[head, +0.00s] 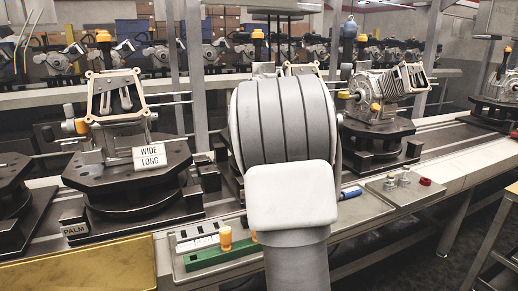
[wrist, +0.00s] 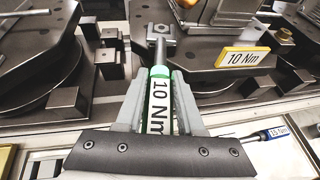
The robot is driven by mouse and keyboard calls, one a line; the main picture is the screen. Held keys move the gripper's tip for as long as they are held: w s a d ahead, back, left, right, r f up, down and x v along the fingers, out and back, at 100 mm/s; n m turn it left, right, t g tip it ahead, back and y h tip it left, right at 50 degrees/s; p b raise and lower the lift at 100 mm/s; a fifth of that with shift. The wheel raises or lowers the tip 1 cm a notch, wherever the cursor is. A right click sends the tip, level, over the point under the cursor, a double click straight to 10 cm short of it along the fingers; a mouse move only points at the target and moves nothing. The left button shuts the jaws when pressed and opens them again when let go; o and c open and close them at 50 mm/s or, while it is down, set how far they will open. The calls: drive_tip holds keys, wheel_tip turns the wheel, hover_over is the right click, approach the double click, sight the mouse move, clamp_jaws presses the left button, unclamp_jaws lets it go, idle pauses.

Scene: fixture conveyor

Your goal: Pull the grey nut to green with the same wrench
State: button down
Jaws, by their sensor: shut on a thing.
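My gripper (wrist: 158,105) is shut on the green handle of a wrench (wrist: 160,76) marked 10 Nm in the wrist view. The handle lies lengthwise between the two grey fingers, and its dark shaft points away from me. The shaft's far end meets a small grey block with a round centre (wrist: 163,30) at the edge of a dark fixture plate. I cannot tell whether this is the grey nut, the wrench head or both together. In the head view my own arm hides the gripper, the wrench and this spot.
A yellow-framed 10 Nm sign (wrist: 245,60) stands on the fixture, right of the wrench. A blue wrench (wrist: 268,135) marked 15 Nm lies at right. Dark blocks (wrist: 108,66) stand left. In the head view, a green rack (head: 215,256) and a fixture signed WIDE LONG (head: 150,155) are left.

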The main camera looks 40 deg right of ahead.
drive_tip(key=shift+r, duration=0.3)
drive_tip(key=shift+r+p, duration=0.45)
drive_tip(key=shift+f, duration=0.15)
drive_tip(key=shift+f+b, duration=0.9)
drive_tip(key=shift+s+a, duration=0.15)
drive_tip(key=shift+s, duration=0.05)
drive_tip(key=shift+s+a+r+b, duration=0.2)
drive_tip(key=shift+s+b, duration=0.25)
drive_tip(key=shift+s, duration=0.15)
drive_tip(key=shift+s+a+b, duration=0.3)
drive_tip(key=shift+s+b, duration=0.05)
drive_tip(key=shift+s, duration=0.3)
drive_tip(key=shift+s+a+b, duration=0.25)
drive_tip(key=shift+s+b, duration=0.05)
drive_tip(key=shift+s, duration=0.3)
